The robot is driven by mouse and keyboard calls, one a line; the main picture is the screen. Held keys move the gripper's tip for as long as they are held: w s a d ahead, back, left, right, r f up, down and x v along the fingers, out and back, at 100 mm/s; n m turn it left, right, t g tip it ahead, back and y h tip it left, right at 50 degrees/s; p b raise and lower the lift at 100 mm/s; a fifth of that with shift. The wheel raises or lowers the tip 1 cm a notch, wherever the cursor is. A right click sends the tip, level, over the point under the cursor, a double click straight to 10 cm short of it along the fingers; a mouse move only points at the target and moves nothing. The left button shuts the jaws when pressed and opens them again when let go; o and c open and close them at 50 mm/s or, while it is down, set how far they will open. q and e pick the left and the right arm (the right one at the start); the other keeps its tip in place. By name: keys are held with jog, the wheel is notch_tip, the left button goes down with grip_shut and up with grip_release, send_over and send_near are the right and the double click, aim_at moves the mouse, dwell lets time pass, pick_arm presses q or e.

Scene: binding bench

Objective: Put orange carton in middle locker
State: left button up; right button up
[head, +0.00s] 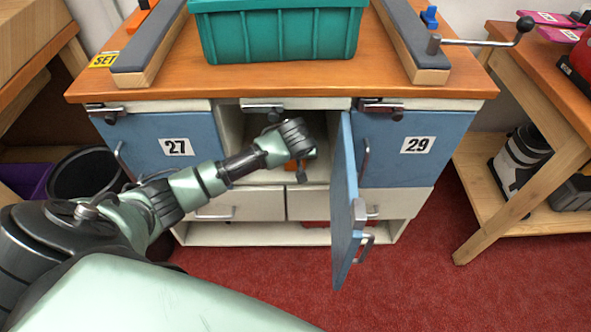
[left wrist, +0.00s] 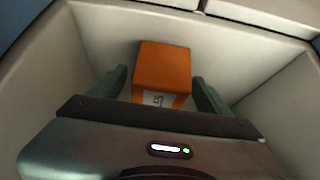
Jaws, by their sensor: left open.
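The orange carton (left wrist: 163,68) is inside the middle locker (left wrist: 222,48), between the two fingers of my left gripper (left wrist: 160,78). The fingers are open, with a gap at the left finger; the right finger is close to the carton's side. A white label with dark print shows on the carton's near face. In the head view my left arm reaches into the locker (head: 232,130), between doors 27 and 29, and the gripper (head: 304,162) mostly hides the carton (head: 292,165). The locker's blue door (head: 345,205) stands swung open toward me. My right gripper is not in view.
The open door stands just right of my left arm. Blue doors 27 (head: 150,140) and 29 (head: 412,145) are shut. A green crate (head: 280,35) is on the wooden bench top (head: 180,85). Drawers (head: 240,205) lie below the lockers. Red carpet (head: 420,270) is clear at right.

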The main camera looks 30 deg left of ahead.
pick_arm(q)
jog(key=s+d, duration=0.1)
jog(key=s, duration=0.1)
jog(key=s+d, duration=0.1)
jog(key=s, duration=0.1)
jog(key=s+d+p, duration=0.1)
jog(key=s, duration=0.1)
jog(key=shift+s+d+r, duration=0.1)
jog(key=shift+s+d, duration=0.05)
jog(key=shift+d, duration=0.25)
jog(key=s+d+f+m+g+h, duration=0.1)
jog(key=s+d+f+m, duration=0.3)
jog(key=s+f, duration=0.6)
jog(key=s+d+f+m+g+h, duration=0.2)
jog(key=s+d+f+m, duration=0.2)
jog(key=s+f, duration=0.7)
jog(key=s, duration=0.4)
jog(key=shift+s+h, duration=0.3)
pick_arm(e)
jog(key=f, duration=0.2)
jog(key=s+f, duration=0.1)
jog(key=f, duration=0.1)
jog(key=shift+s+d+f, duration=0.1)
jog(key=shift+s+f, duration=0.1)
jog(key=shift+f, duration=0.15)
pick_arm(q)
jog(key=shift+d, duration=0.1)
